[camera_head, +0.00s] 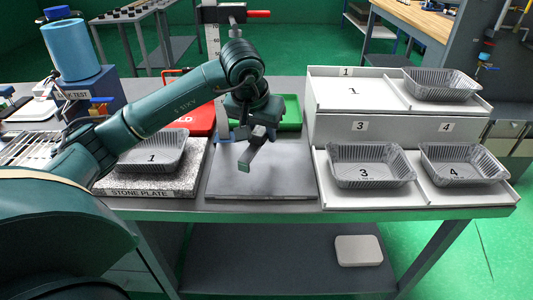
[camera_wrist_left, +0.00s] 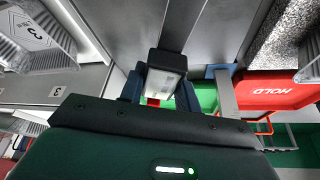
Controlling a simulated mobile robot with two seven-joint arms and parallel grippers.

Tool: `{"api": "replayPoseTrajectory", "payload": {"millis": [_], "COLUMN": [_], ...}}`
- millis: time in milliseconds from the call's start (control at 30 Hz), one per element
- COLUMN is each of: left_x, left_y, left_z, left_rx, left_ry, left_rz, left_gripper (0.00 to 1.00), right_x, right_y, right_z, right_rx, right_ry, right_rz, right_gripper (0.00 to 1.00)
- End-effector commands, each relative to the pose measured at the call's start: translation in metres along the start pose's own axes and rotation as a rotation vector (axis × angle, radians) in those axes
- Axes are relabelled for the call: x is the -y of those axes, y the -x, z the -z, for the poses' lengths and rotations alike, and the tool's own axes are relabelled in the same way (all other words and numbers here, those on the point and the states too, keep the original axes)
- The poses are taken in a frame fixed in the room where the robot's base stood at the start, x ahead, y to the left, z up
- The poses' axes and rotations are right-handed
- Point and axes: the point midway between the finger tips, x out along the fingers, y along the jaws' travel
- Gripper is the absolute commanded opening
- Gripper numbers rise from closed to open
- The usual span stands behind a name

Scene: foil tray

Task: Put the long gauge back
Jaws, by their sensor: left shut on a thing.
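My left gripper (camera_head: 262,134) is above the back of the grey plate (camera_head: 262,182), pointing down. It is shut on a short-looking dark grey bar (camera_head: 251,156) with a green tip, which may be the long gauge. The bar hangs tilted above the plate. In the left wrist view the bar (camera_wrist_left: 166,78) sits between the blue fingers (camera_wrist_left: 160,92), end on, with a pale face and a bit of red below. Its full length cannot be told. My right gripper is not in view.
A red HOLD tray (camera_head: 192,119) and a green tray (camera_head: 292,112) lie behind. Foil trays stand on the stone plate (camera_head: 145,190) and in the white stand (camera_head: 335,128); its place 1 is empty.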

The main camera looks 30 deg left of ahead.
Motion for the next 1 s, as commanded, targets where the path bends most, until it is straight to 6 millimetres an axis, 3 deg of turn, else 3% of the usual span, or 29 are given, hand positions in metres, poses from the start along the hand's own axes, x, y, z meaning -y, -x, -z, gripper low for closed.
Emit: {"api": "replayPoseTrajectory", "payload": {"millis": [433,867,900,1000], "left_x": [-0.001,-0.001,-0.001,-0.001], "left_y": [-0.050,-0.057,-0.056,-0.056], "left_z": [-0.021,-0.024,-0.023,-0.023], "left_rx": [0.000,-0.003,-0.002,-0.002], "left_ry": [-0.001,-0.001,-0.001,-0.001], "left_rz": [-0.002,-0.001,-0.002,-0.001], "left_gripper": [0.02,0.02,0.36,0.44], "right_x": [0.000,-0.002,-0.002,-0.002], "right_y": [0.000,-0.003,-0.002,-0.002], "right_z": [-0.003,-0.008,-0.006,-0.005], "right_rx": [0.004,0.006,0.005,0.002], "right_ry": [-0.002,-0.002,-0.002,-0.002], "right_rz": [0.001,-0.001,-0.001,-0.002], "right_gripper": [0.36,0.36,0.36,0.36]}}
